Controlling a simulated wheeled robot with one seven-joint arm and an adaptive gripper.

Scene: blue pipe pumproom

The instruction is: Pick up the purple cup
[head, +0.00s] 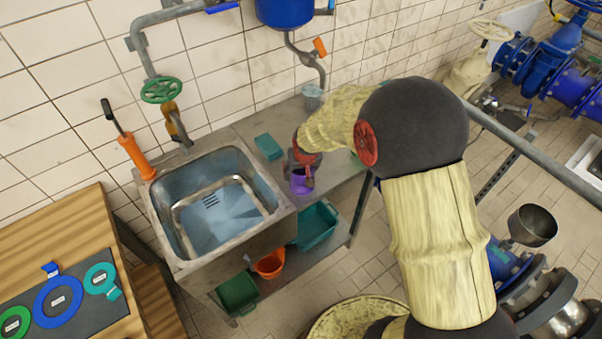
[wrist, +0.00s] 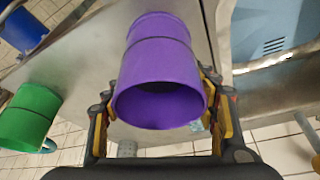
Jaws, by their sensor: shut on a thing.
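The purple cup (head: 300,181) is at the counter beside the sink in the head view, partly hidden by my gripper (head: 301,168). In the wrist view the purple cup (wrist: 161,65) lies between the two fingers of my gripper (wrist: 161,92), its open rim towards the camera. My gripper is shut on the cup, with a yellow-padded finger on each side. I cannot tell whether the cup touches the counter.
A steel sink (head: 158,217) is left of the cup, with a teal block (head: 268,147) on the counter behind. A green cup (wrist: 28,115) is near my gripper in the wrist view. Teal (head: 317,224) and orange (head: 269,264) containers sit on the lower shelf.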

